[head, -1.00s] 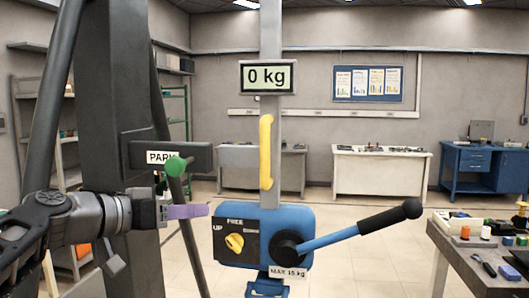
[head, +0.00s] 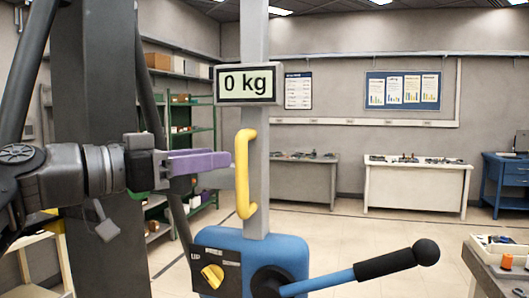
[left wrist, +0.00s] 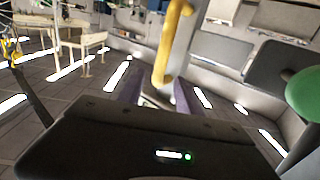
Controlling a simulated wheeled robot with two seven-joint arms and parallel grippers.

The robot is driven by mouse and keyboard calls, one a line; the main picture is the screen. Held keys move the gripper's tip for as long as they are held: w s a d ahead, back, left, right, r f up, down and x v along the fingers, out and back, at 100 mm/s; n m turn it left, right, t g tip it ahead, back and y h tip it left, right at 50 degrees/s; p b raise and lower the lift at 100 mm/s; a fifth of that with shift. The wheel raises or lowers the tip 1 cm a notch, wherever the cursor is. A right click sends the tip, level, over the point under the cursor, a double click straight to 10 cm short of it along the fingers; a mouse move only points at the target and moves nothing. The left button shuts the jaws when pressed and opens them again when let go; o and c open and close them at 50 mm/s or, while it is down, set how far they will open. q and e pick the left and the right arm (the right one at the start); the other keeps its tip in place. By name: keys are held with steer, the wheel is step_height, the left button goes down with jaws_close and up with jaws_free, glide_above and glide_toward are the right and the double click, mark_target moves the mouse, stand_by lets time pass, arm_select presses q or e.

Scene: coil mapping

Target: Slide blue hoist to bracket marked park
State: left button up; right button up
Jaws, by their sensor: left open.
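The blue hoist (head: 262,252) hangs on a grey vertical bar with a yellow handle (head: 245,175) and a display reading 0 kg (head: 246,83). A black-gripped lever (head: 390,267) points right from the hoist. My left gripper (head: 228,161), with purple fingers, is open just left of the handle. In the left wrist view the yellow handle (left wrist: 173,40) stands ahead, in line with the gap between the fingers (left wrist: 155,97). The PARK label is hidden in the head view behind my left gripper. A green knob (left wrist: 304,93) beside a dark plate (left wrist: 275,65) shows in the left wrist view.
A thick dark post (head: 95,215) stands behind my left arm. A workbench (head: 490,272) with small items is at the lower right. White (head: 415,187) and grey (head: 300,175) tables stand far back. Open floor lies between.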

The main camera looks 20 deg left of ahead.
arm_select(q)
steer(key=p+x, duration=0.3)
steer(key=x, duration=0.4)
stand_by(0.5)
jaws_close()
stand_by(0.3)
stand_by(1.0)
